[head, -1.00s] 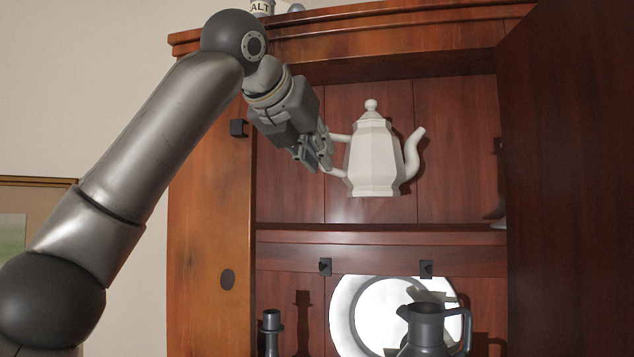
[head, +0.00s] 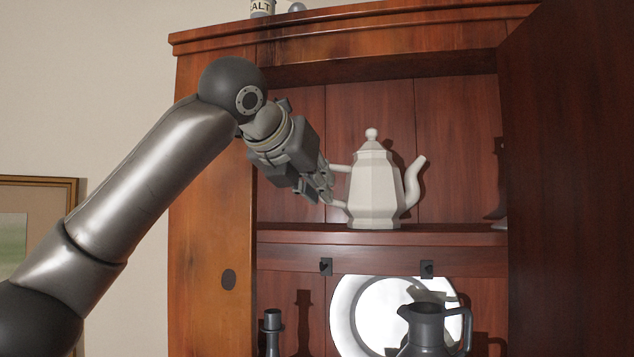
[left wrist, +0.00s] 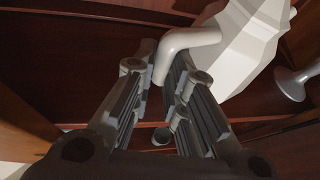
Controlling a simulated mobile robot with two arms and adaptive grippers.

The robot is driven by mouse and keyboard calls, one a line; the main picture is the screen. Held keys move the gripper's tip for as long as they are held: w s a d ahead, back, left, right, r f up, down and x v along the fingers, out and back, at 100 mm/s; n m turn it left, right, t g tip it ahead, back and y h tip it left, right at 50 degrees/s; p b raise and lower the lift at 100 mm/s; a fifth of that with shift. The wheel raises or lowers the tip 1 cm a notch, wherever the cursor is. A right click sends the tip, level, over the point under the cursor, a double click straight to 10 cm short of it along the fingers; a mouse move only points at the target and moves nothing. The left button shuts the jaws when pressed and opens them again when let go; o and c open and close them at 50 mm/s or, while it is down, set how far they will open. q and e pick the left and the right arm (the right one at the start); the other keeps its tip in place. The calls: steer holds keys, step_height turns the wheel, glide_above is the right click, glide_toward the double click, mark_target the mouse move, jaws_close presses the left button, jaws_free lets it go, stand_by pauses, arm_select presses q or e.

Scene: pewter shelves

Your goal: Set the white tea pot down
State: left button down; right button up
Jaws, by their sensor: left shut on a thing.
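The white tea pot (head: 374,190) is upright in the upper compartment of the wooden cabinet, its spout to the right. Its base is at the level of the upper shelf (head: 290,237) and seems to be on or just above it. My left gripper (head: 328,186) reaches in from the left and is shut on the pot's handle. In the left wrist view the handle (left wrist: 186,42) runs between the two fingers (left wrist: 160,95), with the pot's body (left wrist: 245,45) beyond. My right gripper is not in view.
An open door (head: 570,180) bounds the right side, and a cabinet post (head: 212,200) the left. A dark figure-like object (head: 499,200) stands at the shelf's right end. Below are a dark pitcher (head: 428,328), a white plate (head: 345,315) and a candlestick (head: 272,330). The shelf left of the pot is free.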

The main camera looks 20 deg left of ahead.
arm_select(q)
steer(key=shift+r, duration=0.1)
steer(key=c, duration=1.9)
jaws_free()
steer(key=shift+d+f, duration=0.1)
steer(key=shift+f, duration=0.1)
steer(key=o, duration=0.4)
steer(key=shift+o, duration=0.2)
steer(key=shift+s, duration=0.1)
steer(key=shift+r, duration=0.15)
steer(key=shift+s+r, duration=0.1)
steer(key=shift+s, duration=0.15)
steer(key=b+v, duration=0.3)
steer(key=v, duration=0.8)
steer(key=shift+s, duration=0.2)
